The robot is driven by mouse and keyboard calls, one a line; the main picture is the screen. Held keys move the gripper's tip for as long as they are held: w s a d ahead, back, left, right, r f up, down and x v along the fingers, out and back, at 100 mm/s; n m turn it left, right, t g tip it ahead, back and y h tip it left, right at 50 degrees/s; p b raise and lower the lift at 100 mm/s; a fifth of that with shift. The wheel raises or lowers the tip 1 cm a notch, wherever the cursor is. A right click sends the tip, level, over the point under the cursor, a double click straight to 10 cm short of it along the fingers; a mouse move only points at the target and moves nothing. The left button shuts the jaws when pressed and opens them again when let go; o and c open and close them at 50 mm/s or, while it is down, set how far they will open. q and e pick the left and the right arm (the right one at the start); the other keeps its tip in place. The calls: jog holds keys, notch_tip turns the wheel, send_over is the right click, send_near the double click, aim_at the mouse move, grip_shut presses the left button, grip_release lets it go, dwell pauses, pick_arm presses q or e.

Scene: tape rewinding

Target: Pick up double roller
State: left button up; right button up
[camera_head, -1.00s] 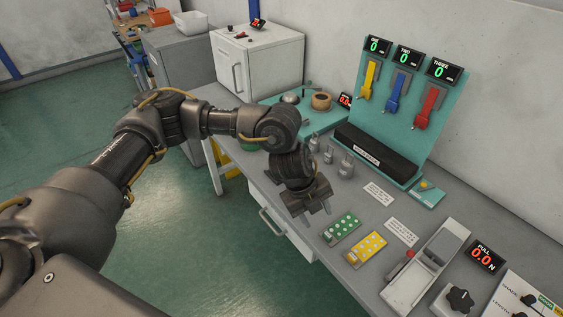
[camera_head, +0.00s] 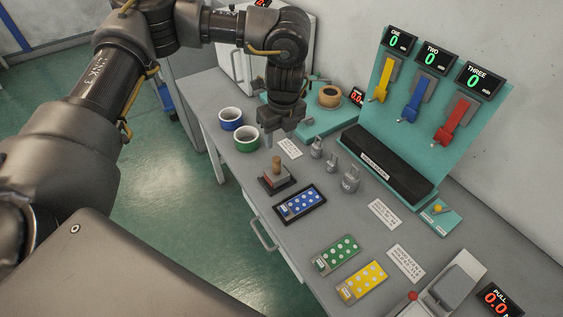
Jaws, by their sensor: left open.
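I cannot tell for sure which thing is the double roller. A small dark block with a reddish side and an upright wooden handle (camera_head: 277,174) stands on the grey table, near its front edge. My left gripper (camera_head: 281,133) comes down from above, behind this block. It points downward over the table, open, with nothing seen between its fingers. A blue-sided ring roll (camera_head: 231,119) and a green-sided ring roll (camera_head: 246,139) stand left of the gripper. Several grey metal pieces, one of them a larger weight (camera_head: 351,180), stand to its right. My right gripper is not in view.
A teal base with a tan tape roll (camera_head: 329,96) lies behind the gripper. A teal panel (camera_head: 420,110) with yellow, blue and red handles and a long black bar stands at the back. Blue (camera_head: 301,203), green (camera_head: 338,254) and yellow (camera_head: 363,282) dotted plates lie in front.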

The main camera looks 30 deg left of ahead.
aim_at(277, 158)
pick_arm(q)
jog(key=f, duration=0.2)
jog(key=s+f, duration=0.1)
jog(key=shift+a+p, duration=0.3)
jog(key=shift+a, duration=0.05)
jog(key=shift+w+a+f, duration=0.15)
jog(key=shift+f, duration=0.4)
jog(key=shift+w+a+f, duration=0.15)
jog(key=shift+f, duration=0.35)
jog(key=shift+w+d+f, duration=0.1)
jog(key=shift+f, duration=0.2)
notch_tip(277, 158, down, 5)
jog(key=shift+p, duration=0.7)
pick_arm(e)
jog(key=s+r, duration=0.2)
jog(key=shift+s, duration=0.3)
pick_arm(q)
jog(key=shift+d, duration=0.1)
jog(key=c, duration=0.9)
grip_shut()
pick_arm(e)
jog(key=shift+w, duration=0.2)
